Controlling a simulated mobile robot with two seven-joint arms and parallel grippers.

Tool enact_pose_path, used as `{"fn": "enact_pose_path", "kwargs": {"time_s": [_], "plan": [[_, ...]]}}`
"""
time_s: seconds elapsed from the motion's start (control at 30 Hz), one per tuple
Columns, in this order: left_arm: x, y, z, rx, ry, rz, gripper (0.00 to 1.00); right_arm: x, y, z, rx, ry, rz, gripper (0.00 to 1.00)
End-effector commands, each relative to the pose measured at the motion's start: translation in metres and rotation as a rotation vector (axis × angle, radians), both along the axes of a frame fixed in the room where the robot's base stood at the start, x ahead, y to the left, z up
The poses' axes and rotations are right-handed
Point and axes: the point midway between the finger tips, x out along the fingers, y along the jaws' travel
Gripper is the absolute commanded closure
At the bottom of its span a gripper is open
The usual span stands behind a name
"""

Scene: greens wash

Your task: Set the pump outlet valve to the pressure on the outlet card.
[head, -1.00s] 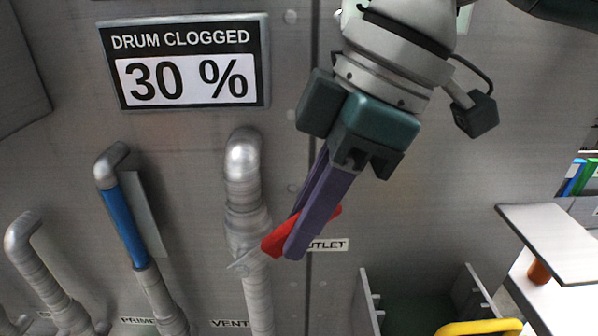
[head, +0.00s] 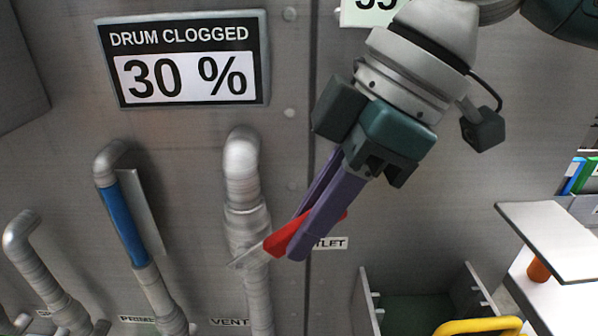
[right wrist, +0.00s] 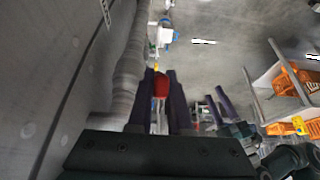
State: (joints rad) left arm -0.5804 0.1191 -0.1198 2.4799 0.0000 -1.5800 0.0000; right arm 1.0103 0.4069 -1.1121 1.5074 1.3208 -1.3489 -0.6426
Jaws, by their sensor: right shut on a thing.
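The red valve lever (head: 282,240) sits beside the grey vertical pipe near the partly covered OUTLET label (head: 331,243). My right gripper (head: 296,248) is shut on the lever, with its purple fingers on either side. The lever slants up to the right. In the right wrist view the red lever (right wrist: 161,86) shows between the fingers. A pale green card (head: 367,12) at the top edge shows cut-off digits, partly hidden by my right wrist; its number is not clear. My left gripper (right wrist: 219,105) shows in the right wrist view, fingers apart and empty.
A DRUM CLOGGED 30 % sign (head: 186,60) hangs upper left. Several pipes line the panel, one with a blue sleeve (head: 124,225). A yellow handle (head: 478,327) and a white table (head: 553,240) stand lower right. Orange crates (right wrist: 300,75) show in the wrist view.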

Motion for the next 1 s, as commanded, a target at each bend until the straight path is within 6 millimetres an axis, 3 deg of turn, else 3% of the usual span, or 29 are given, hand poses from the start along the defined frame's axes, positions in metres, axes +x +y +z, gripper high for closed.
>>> {"fn": "enact_pose_path", "kwargs": {"time_s": [0.17, 0.3, 0.67, 0.7, 0.93, 1.0], "plan": [[0.0, -0.001, -0.024, -0.004, -0.001, 0.003, 0.5, -0.001, -0.011, -0.022, 0.199, 0.007, -0.006, 1.0], [0.0, -0.001, -0.037, -0.004, 0.0, 0.003, 0.5, -0.001, -0.014, -0.025, 0.297, 0.001, -0.002, 1.0], [0.0, -0.001, -0.036, -0.003, -0.001, 0.002, 0.5, 0.0, -0.015, -0.022, 0.319, -0.002, 0.0, 1.0], [0.0, -0.001, -0.036, -0.003, -0.001, 0.001, 0.5, 0.0, -0.015, -0.022, 0.318, -0.002, 0.0, 0.78], [0.0, 0.001, -0.036, 0.004, -0.001, -0.002, 0.5, 0.0, -0.015, -0.022, 0.317, -0.002, -0.001, 0.53], [0.0, 0.001, -0.036, 0.005, -0.001, -0.004, 0.5, 0.0, -0.015, -0.022, 0.317, -0.002, -0.001, 0.53]]}}
